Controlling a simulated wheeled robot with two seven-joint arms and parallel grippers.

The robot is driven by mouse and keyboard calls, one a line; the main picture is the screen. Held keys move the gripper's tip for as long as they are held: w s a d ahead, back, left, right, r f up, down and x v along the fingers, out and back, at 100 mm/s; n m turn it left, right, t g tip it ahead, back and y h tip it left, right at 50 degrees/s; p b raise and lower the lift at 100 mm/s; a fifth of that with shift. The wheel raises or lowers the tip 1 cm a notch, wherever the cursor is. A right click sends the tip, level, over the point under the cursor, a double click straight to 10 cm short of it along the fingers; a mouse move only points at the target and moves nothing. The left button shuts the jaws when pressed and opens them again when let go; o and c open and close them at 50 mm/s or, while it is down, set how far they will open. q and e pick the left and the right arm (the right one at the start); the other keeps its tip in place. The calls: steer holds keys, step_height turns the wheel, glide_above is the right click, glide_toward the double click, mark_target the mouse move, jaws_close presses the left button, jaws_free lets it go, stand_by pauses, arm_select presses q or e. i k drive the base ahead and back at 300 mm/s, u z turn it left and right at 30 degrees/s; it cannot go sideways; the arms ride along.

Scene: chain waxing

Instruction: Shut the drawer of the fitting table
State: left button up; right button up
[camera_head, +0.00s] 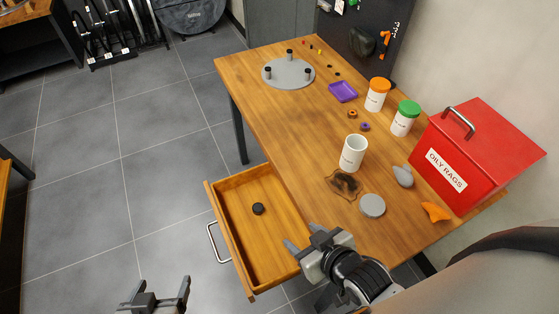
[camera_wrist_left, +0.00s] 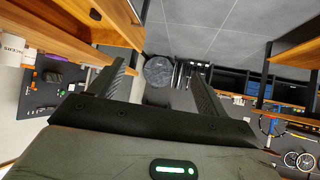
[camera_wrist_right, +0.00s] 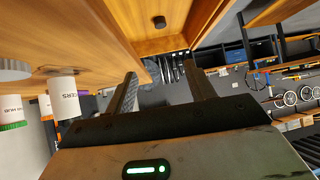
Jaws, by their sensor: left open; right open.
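The wooden drawer (camera_head: 233,226) of the fitting table (camera_head: 262,112) is pulled out from the table's left long side. Its silver handle (camera_head: 218,243) is on its left front panel. A small black round piece (camera_head: 258,209) lies inside; it also shows in the right wrist view (camera_wrist_right: 160,22). My right gripper (camera_head: 303,236) is open and empty, close to the near end of the drawer by the table edge; I cannot tell whether it touches. My left gripper (camera_head: 163,287) is open and empty, left of the drawer and apart from it, over the floor.
On the tabletop are a white cup (camera_head: 354,153), a grey disc (camera_head: 372,205), jars with orange (camera_head: 377,95) and green lids (camera_head: 404,118), a purple tray (camera_head: 343,91) and a red oily-rags box (camera_head: 470,155). The floor left of the drawer is clear.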

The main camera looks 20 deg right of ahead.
mark_target(267, 264)
steer(key=z, duration=1.1)
steer(key=k, duration=0.75)
steer(key=z, duration=0.65)
steer(key=k, duration=0.85)
steer(key=u, duration=0.75)
steer(key=i, duration=1)
steer(key=u, duration=0.05)
